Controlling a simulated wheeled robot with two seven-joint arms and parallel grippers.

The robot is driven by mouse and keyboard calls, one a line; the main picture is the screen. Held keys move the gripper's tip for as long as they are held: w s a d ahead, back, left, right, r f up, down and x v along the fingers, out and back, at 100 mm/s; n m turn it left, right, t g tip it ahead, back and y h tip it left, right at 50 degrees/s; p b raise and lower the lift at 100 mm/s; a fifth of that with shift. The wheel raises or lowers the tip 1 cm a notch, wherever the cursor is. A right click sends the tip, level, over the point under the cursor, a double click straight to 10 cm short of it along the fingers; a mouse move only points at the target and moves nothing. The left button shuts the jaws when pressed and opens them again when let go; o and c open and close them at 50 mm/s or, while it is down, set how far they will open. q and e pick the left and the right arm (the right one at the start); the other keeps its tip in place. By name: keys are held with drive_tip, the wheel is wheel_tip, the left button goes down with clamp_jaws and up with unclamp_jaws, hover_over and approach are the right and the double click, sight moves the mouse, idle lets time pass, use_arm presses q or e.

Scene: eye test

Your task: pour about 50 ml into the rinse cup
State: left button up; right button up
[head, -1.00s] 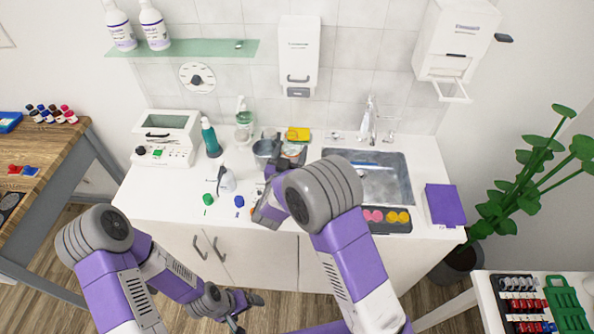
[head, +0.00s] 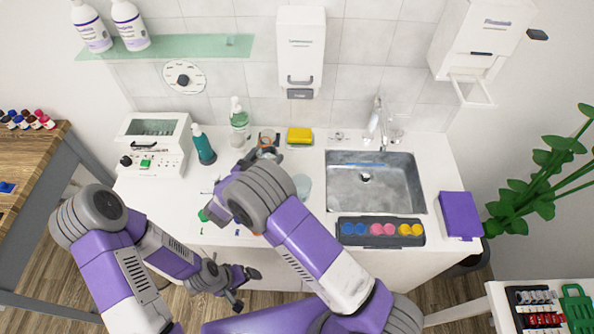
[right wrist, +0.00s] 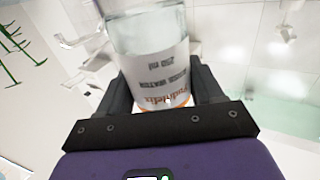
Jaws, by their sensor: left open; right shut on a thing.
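My right gripper (right wrist: 160,88) is shut on a clear bottle (right wrist: 150,50) with a white label reading 250 ml and an orange band. The label's text is upside down in the right wrist view; the bottle's mouth is out of frame. In the head view the right gripper (head: 267,150) is at the back of the counter, left of the yellow sponge. A pale round translucent thing (head: 303,186) shows partly behind my right forearm; I cannot tell whether it is the rinse cup. My left gripper (head: 248,288) is open and empty, low in front of the counter.
A teal bottle (head: 203,147) and a clear pump bottle (head: 238,120) stand left of the right gripper. The yellow sponge (head: 300,135) is close on its right. The sink (head: 352,198) and a tray of coloured discs (head: 345,241) lie farther right. My right arm covers the counter's middle.

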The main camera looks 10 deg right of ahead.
drive_tip(key=shift+w, duration=0.15)
drive_tip(key=shift+r, duration=0.1)
drive_tip(key=shift+s, duration=0.2)
drive_tip(key=shift+m, duration=0.4)
